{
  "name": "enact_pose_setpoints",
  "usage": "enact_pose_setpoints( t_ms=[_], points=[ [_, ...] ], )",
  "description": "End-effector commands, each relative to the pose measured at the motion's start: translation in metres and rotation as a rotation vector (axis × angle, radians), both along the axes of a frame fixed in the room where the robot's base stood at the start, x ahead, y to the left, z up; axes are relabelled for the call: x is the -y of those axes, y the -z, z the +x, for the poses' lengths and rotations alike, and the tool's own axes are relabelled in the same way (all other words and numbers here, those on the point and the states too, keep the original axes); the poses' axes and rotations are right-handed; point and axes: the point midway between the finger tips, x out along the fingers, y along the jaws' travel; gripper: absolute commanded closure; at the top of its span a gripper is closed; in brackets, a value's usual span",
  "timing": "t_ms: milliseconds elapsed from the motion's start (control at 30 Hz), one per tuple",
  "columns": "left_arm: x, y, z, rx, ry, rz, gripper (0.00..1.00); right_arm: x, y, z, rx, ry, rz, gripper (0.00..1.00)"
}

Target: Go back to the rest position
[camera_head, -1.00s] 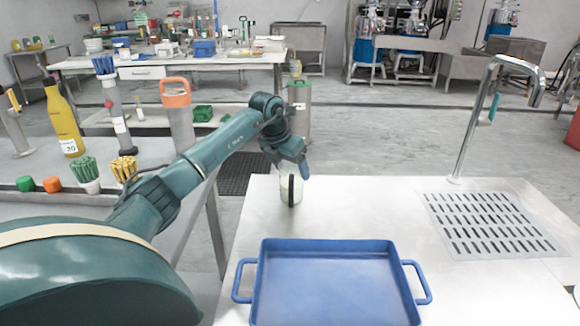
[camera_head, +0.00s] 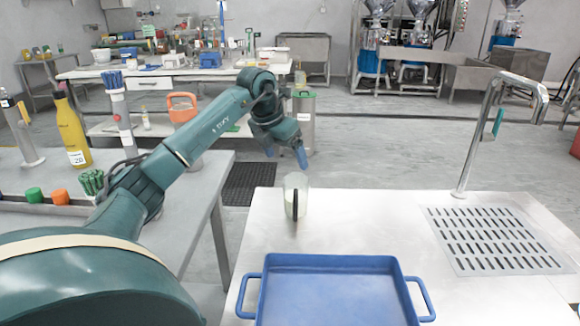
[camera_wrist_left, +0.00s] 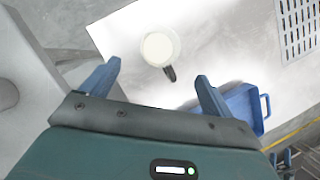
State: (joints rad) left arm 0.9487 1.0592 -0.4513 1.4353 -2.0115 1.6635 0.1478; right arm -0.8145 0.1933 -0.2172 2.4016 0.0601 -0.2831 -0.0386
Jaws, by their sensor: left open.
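My left gripper (camera_head: 286,155) is open and empty, raised above the back left corner of the metal table. Its two blue fingers stand apart in the left wrist view (camera_wrist_left: 152,82). A clear cup (camera_head: 296,196) with pale contents and a black handle stands upright on the table just below and beyond the fingers. In the left wrist view the cup (camera_wrist_left: 160,47) lies ahead of the fingertips, apart from them.
A blue tray (camera_head: 330,258) sits at the table's front. A tap (camera_head: 466,150) and drain grate (camera_head: 492,238) are at the right. The table middle (camera_head: 365,215) is clear.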

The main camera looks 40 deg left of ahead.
Motion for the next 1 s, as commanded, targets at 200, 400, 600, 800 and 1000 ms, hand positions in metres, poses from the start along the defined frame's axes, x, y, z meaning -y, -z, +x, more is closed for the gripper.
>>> enact_pose_setpoints(
  t_ms=[200,400,600,800,1000],
  points=[
    [0.000,-0.020,-0.008,0.000,-0.001,0.000,0.13,0.001,-0.003,-0.004,-0.004,0.009,0.015,0.35],
    [0.000,-0.022,-0.009,-0.001,-0.001,0.000,0.13,0.001,-0.003,-0.004,-0.007,0.011,0.016,0.35],
    [0.000,-0.021,-0.009,-0.001,-0.001,0.000,0.13,0.001,-0.002,-0.004,-0.008,0.012,0.016,0.35],
    [0.000,-0.021,-0.009,-0.001,-0.001,0.000,0.13,0.002,-0.001,-0.002,-0.008,0.014,0.014,0.35],
    [0.000,-0.056,-0.009,0.000,-0.001,0.000,0.13,-0.002,-0.015,0.002,-0.055,0.008,0.019,0.35]
  ],
)
